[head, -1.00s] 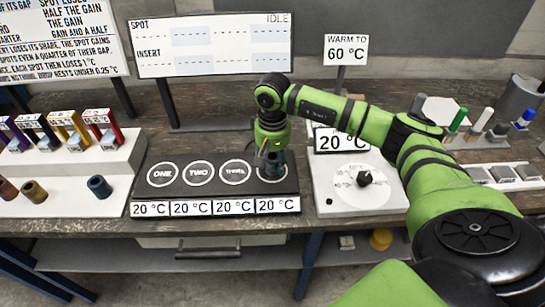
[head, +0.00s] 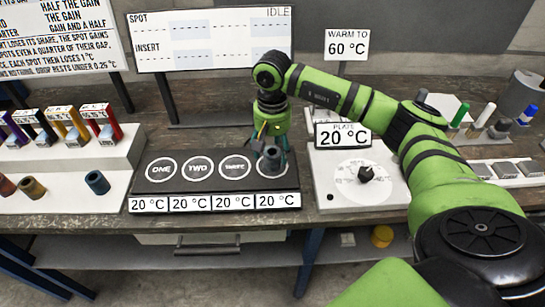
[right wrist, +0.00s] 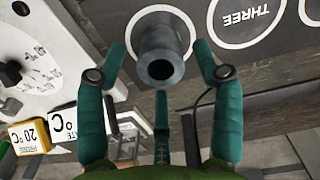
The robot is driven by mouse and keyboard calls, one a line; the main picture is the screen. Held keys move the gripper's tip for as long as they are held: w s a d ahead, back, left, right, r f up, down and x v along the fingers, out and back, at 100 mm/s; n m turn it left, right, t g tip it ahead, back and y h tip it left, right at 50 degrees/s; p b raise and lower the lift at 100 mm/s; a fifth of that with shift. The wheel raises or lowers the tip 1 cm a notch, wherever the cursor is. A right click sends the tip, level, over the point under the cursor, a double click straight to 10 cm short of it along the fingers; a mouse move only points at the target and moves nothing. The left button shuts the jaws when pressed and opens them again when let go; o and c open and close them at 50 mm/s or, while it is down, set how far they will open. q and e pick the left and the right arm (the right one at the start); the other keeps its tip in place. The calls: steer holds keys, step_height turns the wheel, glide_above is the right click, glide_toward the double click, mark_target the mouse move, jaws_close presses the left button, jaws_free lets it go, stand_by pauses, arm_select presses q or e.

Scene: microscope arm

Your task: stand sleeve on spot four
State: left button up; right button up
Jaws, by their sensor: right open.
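A grey-blue sleeve (head: 271,161) stands upright on spot four, the rightmost ring of the black plate (head: 217,182). In the right wrist view the sleeve (right wrist: 161,62) shows its dark open bore, with the white ring around its base. My right gripper (head: 269,150) is open at the sleeve. In the right wrist view its green fingers (right wrist: 160,48) lie on either side of the sleeve, with gaps between. Spots one (head: 161,169), two (head: 198,168) and three (head: 235,167) are empty. My left gripper is not in view.
The dial box (head: 345,195) is close to the plate's right side. The display board (head: 210,42) stands behind. My right arm crosses above the dial box.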

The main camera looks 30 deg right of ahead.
mark_target(272, 152)
step_height(272, 152, up, 8)
steer(key=shift+f+b, duration=0.1)
steer(key=shift+b, duration=1.05)
steer(key=shift+r, duration=0.55)
steer(key=shift+a, duration=0.1)
